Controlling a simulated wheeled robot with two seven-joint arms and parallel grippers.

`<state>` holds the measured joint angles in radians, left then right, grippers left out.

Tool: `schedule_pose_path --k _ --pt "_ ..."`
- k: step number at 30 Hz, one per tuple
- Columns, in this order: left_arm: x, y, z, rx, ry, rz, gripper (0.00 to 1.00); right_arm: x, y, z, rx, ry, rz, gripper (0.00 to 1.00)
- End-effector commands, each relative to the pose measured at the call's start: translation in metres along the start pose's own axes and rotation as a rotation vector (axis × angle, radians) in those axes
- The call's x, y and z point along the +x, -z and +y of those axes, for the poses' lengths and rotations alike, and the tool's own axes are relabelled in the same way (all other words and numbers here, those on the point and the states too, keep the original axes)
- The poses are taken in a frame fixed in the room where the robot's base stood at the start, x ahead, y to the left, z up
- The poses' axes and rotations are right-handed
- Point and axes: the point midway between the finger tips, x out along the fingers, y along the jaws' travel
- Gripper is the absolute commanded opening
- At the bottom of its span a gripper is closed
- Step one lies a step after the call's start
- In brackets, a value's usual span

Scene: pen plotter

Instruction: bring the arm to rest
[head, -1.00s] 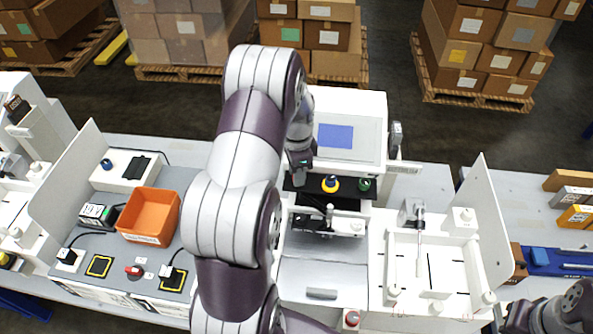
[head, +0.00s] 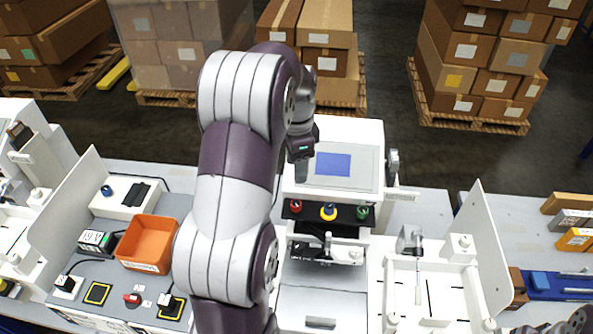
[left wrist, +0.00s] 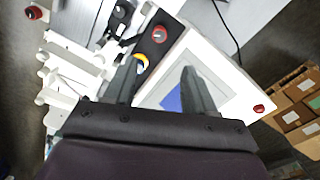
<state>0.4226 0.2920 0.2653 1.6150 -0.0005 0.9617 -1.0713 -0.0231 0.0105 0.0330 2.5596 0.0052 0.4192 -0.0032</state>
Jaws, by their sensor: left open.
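My left arm reaches up the middle of the head view and bends over toward the plotter. My left gripper (head: 301,172) points down beside the left edge of the plotter's blue screen (head: 333,164). In the left wrist view its two fingers (left wrist: 158,82) stand apart with nothing between them. My right gripper is not clearly seen; only part of my right arm shows at the lower right.
An orange bin (head: 148,245) stands on the grey bench at left, beside a white box (head: 131,193). A white tray with an upright side panel (head: 485,235) is right of the plotter. Cartons on pallets (head: 485,70) stand on the floor behind.

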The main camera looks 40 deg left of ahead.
Motion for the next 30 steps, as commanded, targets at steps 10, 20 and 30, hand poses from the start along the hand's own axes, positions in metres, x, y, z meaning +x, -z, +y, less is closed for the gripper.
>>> schedule_pose_path --k 10,20,30 --pt "0.000 0.000 0.000 0.000 0.000 0.000 0.55 0.000 0.000 0.000 0.000 0.000 -0.001 0.00" --pt "0.004 0.003 -0.004 -0.168 0.029 0.020 0.55 0.000 0.000 0.000 0.000 0.000 -0.001 0.00" --pt "0.146 -0.005 0.165 -0.774 0.035 0.094 0.55 0.100 -0.013 0.000 0.000 0.000 -0.002 0.00"
